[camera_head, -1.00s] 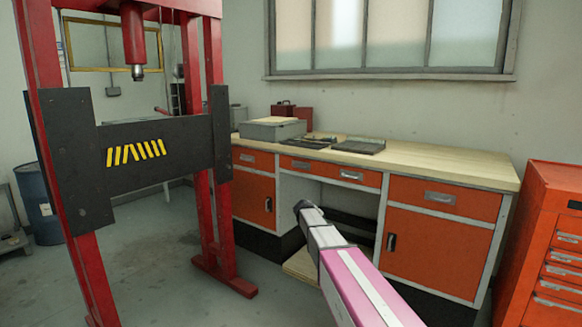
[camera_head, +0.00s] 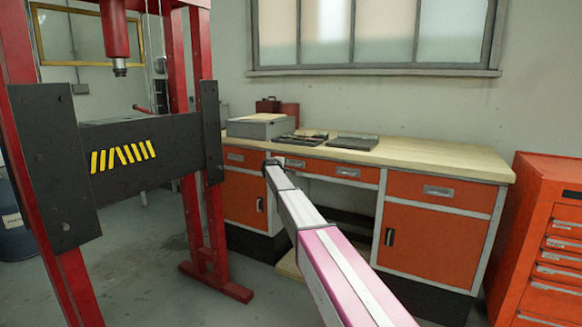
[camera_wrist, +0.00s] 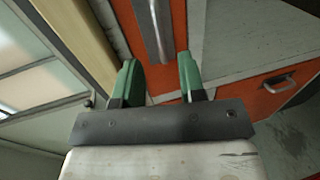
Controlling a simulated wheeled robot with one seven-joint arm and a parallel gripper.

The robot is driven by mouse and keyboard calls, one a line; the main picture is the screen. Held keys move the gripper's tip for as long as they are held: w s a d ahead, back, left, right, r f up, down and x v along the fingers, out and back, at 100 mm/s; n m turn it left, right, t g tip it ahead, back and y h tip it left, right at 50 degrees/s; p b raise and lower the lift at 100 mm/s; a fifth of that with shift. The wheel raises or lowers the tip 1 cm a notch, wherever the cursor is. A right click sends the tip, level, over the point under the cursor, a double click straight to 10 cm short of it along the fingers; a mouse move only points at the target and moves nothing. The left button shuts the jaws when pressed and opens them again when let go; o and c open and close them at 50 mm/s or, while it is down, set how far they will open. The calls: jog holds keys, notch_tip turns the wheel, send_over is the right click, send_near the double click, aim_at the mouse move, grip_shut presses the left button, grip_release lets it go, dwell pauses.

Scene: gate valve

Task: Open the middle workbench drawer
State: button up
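The middle drawer (camera_head: 330,169) is a wide, orange, shut drawer under the pale benchtop, with two grey handles. My gripper (camera_head: 272,162) is in front of its left end in the head view, hiding part of the front there. In the wrist view my gripper (camera_wrist: 160,75) is open, its two green fingers apart with nothing between them. The drawer's grey bar handle (camera_wrist: 158,28) lies beyond the fingertips, roughly in line with the gap. I cannot tell how far the fingertips are from the drawer front.
The workbench top (camera_head: 440,158) carries a grey box (camera_head: 258,127) and flat dark trays (camera_head: 352,143). A right drawer (camera_head: 440,191) and cupboard doors flank the open knee space. A red press (camera_head: 195,150) stands close on the left, an orange tool cabinet (camera_head: 545,235) on the right.

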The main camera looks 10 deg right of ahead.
jog(key=x, duration=0.7)
grip_shut()
